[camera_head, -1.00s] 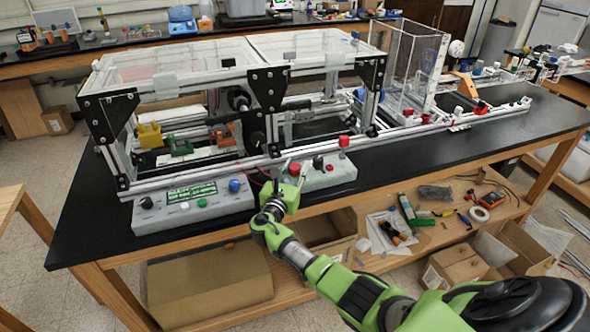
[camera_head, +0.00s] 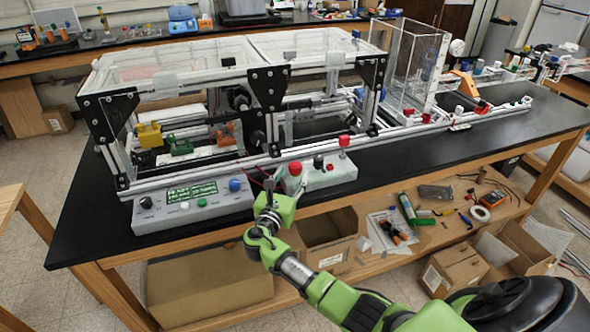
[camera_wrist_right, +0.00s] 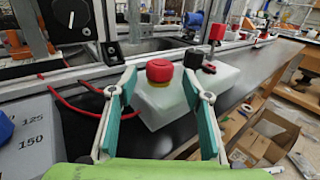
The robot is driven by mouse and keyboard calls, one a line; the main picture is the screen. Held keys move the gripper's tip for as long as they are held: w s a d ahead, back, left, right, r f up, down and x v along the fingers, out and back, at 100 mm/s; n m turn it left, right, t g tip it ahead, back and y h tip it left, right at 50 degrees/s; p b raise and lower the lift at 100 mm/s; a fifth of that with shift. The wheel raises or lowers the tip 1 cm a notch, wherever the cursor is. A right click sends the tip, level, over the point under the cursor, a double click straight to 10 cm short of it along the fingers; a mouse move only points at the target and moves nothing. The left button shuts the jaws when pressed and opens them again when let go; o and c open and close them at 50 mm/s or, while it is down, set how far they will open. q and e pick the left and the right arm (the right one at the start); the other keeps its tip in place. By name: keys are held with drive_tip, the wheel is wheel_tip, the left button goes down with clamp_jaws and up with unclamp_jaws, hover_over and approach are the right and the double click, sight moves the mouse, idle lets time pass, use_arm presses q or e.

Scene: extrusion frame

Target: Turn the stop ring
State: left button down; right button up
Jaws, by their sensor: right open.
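The red mushroom-shaped stop knob (camera_head: 295,168) sits on the left part of a pale control box (camera_head: 326,179) at the front edge of the black table. In the right wrist view the stop knob (camera_wrist_right: 160,70) shows upright, with a thin yellowish rim under its red cap. My right gripper (camera_head: 270,187) is in front of the box and a little left of the knob. In the wrist view the right gripper (camera_wrist_right: 159,82) is open, its teal-padded fingers apart on either side of the knob's line, with nothing held. The fingertips are small in the head view. My left gripper is out of view.
A control panel with a green display (camera_head: 190,194) lies to the left. The aluminium frame (camera_head: 200,177) rises behind. Red cables (camera_wrist_right: 85,108) run left of the box.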

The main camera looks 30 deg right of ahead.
drive_tip(key=v, duration=0.7)
drive_tip(key=shift+s+a, duration=0.2)
drive_tip(key=shift+s, duration=0.05)
